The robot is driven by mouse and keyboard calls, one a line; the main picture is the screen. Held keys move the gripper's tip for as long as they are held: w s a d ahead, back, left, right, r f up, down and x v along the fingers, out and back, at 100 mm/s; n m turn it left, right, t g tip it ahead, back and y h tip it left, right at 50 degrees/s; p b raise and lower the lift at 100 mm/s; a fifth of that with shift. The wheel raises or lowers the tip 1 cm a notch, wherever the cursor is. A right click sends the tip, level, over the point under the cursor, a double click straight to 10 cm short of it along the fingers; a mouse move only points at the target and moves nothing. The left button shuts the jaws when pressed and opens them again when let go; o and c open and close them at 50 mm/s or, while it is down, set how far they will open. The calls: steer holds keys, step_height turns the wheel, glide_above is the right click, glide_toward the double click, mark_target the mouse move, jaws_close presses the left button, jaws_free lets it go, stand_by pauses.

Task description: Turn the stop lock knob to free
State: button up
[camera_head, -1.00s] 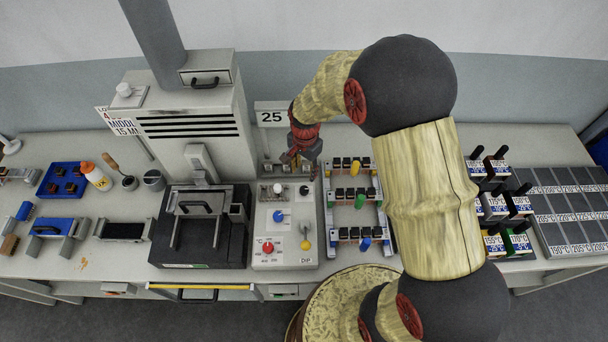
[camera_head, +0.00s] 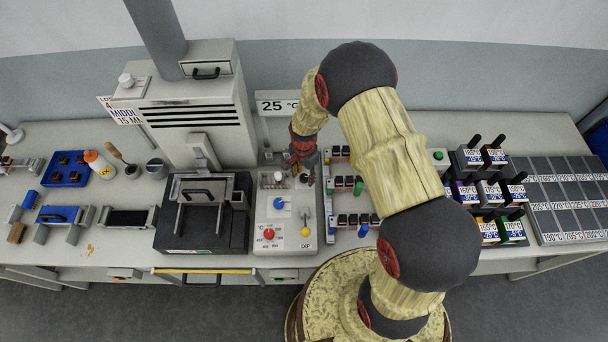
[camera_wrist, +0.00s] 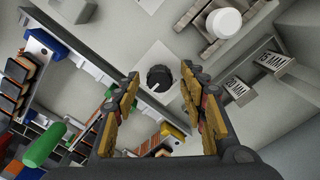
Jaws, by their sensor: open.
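A black round knob (camera_wrist: 158,77) with a pale pointer mark stands on a light square plate in the wrist view. It seems to be the stop lock knob, but I can read no label on it. My gripper (camera_wrist: 160,84) is open, its two yellow-and-dark fingers on either side of the knob in the picture. I cannot tell how far above the knob the fingertips are. In the head view my gripper (camera_head: 305,170) is over the back right of the grey control panel (camera_head: 262,212), partly covering the knob there.
A connector rack (camera_head: 350,205) stands close to the right.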

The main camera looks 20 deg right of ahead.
steer(key=c, duration=0.3)
steer(key=c, duration=0.8)
